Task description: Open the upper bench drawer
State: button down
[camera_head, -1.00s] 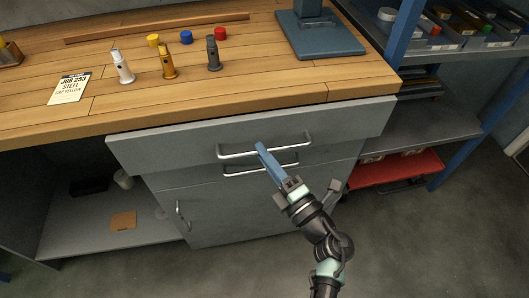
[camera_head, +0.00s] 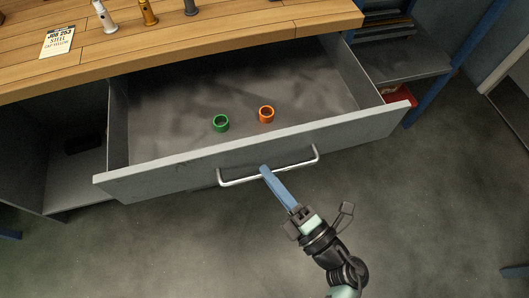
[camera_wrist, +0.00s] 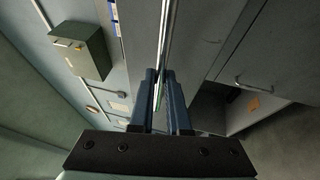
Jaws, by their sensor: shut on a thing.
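The upper bench drawer (camera_head: 290,149) is pulled far out from under the wooden bench top, and its inside shows. A green ring (camera_head: 221,123) and an orange ring (camera_head: 266,114) stand apart on the drawer floor. My gripper (camera_head: 265,171) is shut on the drawer's silver bar handle (camera_head: 238,181), near the middle of the bar. In the wrist view the two blue fingers (camera_wrist: 166,92) close around the handle bar, which runs away from the camera between them.
The bench top (camera_head: 230,28) carries a job card (camera_head: 58,41) and several small tool-like pieces, partly cut off at the top. A shelf unit with a blue post (camera_head: 465,55) stands at the right. The floor in front of the drawer is clear.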

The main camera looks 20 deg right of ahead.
jog(key=shift+s, duration=0.7)
jog(key=c, duration=0.9)
grip_release()
jog(key=shift+s, duration=0.1)
jog(key=b+v, duration=0.1)
jog(key=v, duration=1.1)
jog(key=shift+s+d, duration=0.2)
jog(key=shift+s, duration=0.15)
